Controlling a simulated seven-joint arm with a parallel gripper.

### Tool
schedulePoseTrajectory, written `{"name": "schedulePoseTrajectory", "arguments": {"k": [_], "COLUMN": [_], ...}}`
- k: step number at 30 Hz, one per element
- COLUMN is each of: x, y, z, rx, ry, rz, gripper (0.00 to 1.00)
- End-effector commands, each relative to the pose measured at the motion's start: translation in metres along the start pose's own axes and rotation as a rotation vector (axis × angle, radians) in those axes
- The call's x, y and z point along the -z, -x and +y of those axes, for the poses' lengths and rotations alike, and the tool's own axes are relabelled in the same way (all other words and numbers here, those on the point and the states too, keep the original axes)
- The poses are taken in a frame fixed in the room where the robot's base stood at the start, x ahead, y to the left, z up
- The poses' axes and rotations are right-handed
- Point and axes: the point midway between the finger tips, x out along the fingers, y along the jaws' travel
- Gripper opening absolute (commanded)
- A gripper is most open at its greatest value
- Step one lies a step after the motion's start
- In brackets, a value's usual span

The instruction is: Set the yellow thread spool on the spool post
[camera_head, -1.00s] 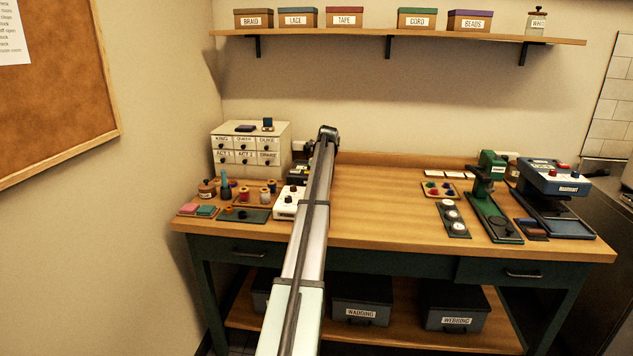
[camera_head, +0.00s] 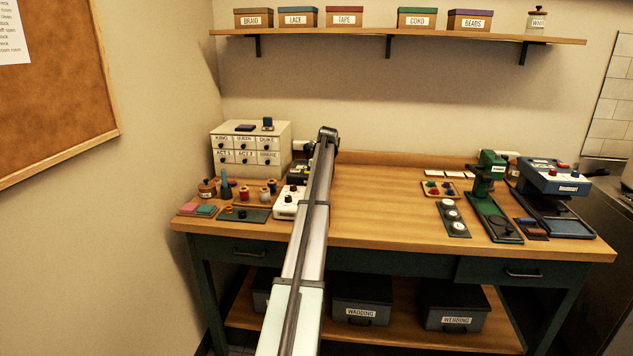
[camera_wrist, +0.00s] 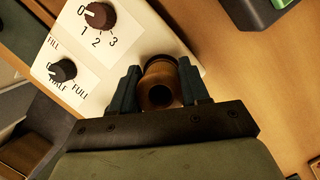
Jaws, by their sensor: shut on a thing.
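In the wrist view my gripper (camera_wrist: 161,84) is shut on a brownish-yellow spool (camera_wrist: 152,80), with one dark teal finger on each side. The spool's round end with a dark centre hole faces the camera. It is over the edge of a white machine (camera_wrist: 122,62) with two dark knobs. I cannot tell whether the spool touches the machine, and no spool post can be made out in this view. In the head view the white machine (camera_head: 284,208) stands on the table, partly behind my arm, which hides my gripper and the held spool.
Several other spools (camera_head: 244,194) and a dark green tray (camera_head: 232,216) lie left of the machine. A drawer cabinet (camera_head: 240,150) stands behind them.

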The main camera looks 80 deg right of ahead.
Motion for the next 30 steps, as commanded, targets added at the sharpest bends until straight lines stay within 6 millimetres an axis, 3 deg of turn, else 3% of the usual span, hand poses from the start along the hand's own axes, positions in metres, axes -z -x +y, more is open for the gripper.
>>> {"name": "schedulePoseTrajectory", "arguments": {"k": [11, 12, 15, 23, 30], "x": [0.002, 0.002, 0.002, 0.002, 0.001], "y": [-0.006, -0.006, -0.006, -0.005, 0.008], "z": [0.000, 0.000, 0.000, 0.000, 0.000], "rx": [0.000, 0.000, 0.000, 0.000, 0.001], "ry": [0.000, 0.000, 0.000, 0.000, 0.000], "rz": [0.000, 0.000, 0.000, 0.000, -0.001], "gripper": [0.15, 0.46, 0.56, 0.56, 0.56]}}
